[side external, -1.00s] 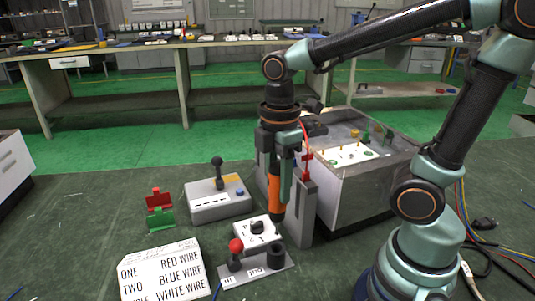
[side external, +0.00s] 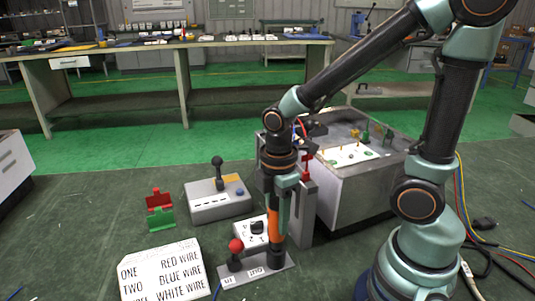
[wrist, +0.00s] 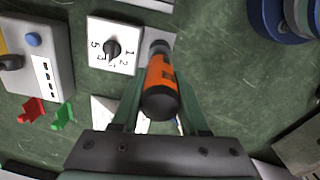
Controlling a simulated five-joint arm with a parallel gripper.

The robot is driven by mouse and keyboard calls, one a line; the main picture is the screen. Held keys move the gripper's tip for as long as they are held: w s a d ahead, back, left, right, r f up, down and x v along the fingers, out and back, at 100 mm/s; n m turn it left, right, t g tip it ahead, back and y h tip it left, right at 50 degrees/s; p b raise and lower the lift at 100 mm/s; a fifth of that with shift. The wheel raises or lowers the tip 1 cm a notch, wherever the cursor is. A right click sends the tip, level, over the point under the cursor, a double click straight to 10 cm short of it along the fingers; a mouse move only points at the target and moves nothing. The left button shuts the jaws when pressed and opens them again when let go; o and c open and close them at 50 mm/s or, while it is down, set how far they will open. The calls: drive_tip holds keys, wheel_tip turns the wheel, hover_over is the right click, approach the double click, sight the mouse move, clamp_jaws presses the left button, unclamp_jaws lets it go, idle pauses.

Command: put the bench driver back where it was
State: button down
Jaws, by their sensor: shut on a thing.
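The bench driver (side external: 273,222), with an orange body and dark ends, is upright between the fingers of my gripper (side external: 278,215). It also shows in the wrist view (wrist: 160,77), between both fingers (wrist: 160,95). Its lower end is at the dark round cup on the grey stand (side external: 240,279), which also carries a red-knobbed lever (side external: 236,246). The driver and fingers cover most of the cup, so I cannot tell how far the driver is inside it. My gripper is shut on the driver.
A white numbered dial box (side external: 252,233) is close behind the stand. A grey joystick box (side external: 205,205) and red and green pieces (side external: 160,222) stand left. The wire sign (side external: 160,272) lies front left. A large panelled box (side external: 345,195) is behind right.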

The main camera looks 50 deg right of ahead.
drive_tip(key=shift+f, duration=0.35)
drive_tip(key=shift+c, duration=2.1)
unclamp_jaws()
wheel_tip(320, 180, up, 12)
drive_tip(key=shift+r, duration=0.35)
drive_tip(key=m, duration=0.1)
drive_tip(key=d+m+t, duration=0.1)
drive_tip(key=m, duration=0.1)
drive_tip(key=shift+w+r, duration=0.15)
drive_tip(key=shift+w, duration=0.05)
drive_tip(key=d+m+t, duration=0.1)
drive_tip(key=m, duration=0.2)
drive_tip(key=w+m+t, duration=0.1)
drive_tip(key=m+t, duration=0.1)
drive_tip(key=m, duration=0.2)
drive_tip(key=d+m+t, duration=0.1)
drive_tip(key=m, duration=0.2)
drive_tip(key=shift+w+d+r+m+t, duration=0.2)
drive_tip(key=shift+d+r+m+t, duration=0.1)
drive_tip(key=shift+r, duration=0.1)
